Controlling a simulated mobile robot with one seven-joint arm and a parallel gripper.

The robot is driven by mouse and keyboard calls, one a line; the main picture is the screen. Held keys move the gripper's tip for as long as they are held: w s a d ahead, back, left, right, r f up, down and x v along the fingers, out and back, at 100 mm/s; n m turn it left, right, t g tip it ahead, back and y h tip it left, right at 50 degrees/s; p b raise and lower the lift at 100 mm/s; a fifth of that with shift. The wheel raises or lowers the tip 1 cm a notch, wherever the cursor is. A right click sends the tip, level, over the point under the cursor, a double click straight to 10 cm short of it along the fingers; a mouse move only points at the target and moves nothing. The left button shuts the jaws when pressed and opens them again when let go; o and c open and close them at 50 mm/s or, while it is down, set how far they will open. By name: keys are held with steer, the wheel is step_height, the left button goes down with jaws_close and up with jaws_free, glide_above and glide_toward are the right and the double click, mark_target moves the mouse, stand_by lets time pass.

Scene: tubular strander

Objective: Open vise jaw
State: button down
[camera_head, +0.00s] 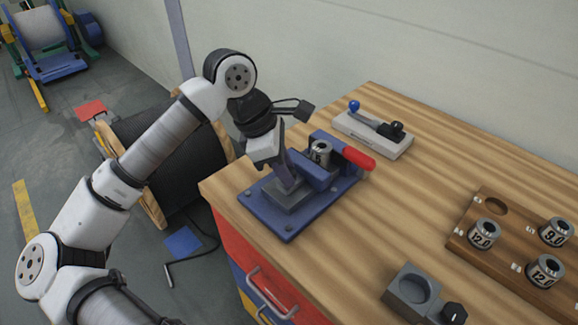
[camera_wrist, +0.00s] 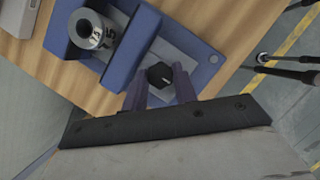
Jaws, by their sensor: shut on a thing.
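The blue vise (camera_head: 285,213) is mounted near the left edge of the wooden bench and also fills the upper part of the wrist view (camera_wrist: 205,62). A steel die (camera_head: 320,152) stands between its blue jaws; the wrist view shows the die (camera_wrist: 92,30) with a number on its side. A red handle (camera_head: 358,158) sticks out at the vise's right end. My gripper (camera_wrist: 160,82) has its two fingers on either side of a black knob (camera_wrist: 160,74) with a white line, and is shut on it. In the head view my gripper (camera_head: 288,180) hides the knob.
A grey fixture (camera_head: 372,135) with a blue-tipped lever stands behind the vise. A wooden rack (camera_head: 510,262) with several numbered dies is at the right. A grey block (camera_head: 412,290) with a round recess and black knob is at the front. The bench between is clear.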

steer(key=shift+s+a+f+b, duration=0.2)
steer(key=shift+s+a+b, duration=0.1)
steer(key=shift+s+a, duration=0.1)
steer(key=shift+s+a+r, duration=0.1)
steer(key=shift+s+r, duration=0.05)
steer(key=shift+r, duration=0.1)
steer(key=c, duration=1.4)
jaws_free()
steer(key=b+v, duration=0.1)
steer(key=v, duration=1.3)
steer(key=shift+f, duration=0.1)
